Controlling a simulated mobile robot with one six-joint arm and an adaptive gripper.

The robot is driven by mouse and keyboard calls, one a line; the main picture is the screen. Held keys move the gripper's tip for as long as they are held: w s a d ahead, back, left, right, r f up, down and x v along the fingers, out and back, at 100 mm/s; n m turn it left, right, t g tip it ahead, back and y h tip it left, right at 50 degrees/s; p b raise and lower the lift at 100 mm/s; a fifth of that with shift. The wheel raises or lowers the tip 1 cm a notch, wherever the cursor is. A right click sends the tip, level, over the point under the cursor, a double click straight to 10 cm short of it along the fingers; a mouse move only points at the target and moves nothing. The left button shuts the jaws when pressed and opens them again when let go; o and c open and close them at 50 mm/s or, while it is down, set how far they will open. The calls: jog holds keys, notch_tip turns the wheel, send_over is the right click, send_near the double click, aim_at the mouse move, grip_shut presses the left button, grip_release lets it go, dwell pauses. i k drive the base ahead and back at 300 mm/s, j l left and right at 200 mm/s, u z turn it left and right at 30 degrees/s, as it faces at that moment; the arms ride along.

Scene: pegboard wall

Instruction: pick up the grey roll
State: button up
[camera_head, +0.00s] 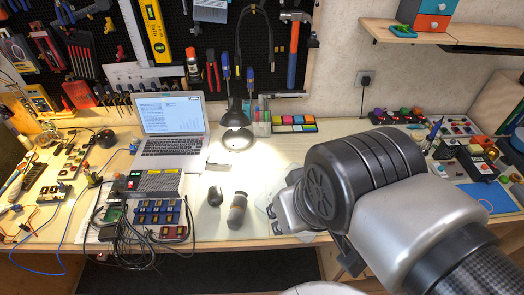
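A small grey cylinder (237,210), likely the grey roll, is on the workbench near its front edge, just right of a black computer mouse. It looks upright or slightly tilted; I cannot tell which. My gripper (283,213) is to the right of the cylinder, apart from it in the picture, at the end of my arm coming in from the lower right. My wrist hides much of the gripper, and I cannot see whether its fingers are open or shut.
The black mouse (215,196) is close beside the cylinder. A laptop (171,125) and a lit desk lamp (236,135) stand behind. Battery trays (160,220) and black cables crowd the left. The bench (262,185) is fairly clear around the cylinder. Tools hang on the pegboard.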

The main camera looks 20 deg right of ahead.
aim_at(238, 204)
jog(key=i+j+u, duration=0.1)
jog(key=u, duration=0.25)
jog(key=i+u, duration=0.25)
jog(key=u, duration=0.15)
jog(key=i+u, duration=0.2)
jog(key=u, duration=0.15)
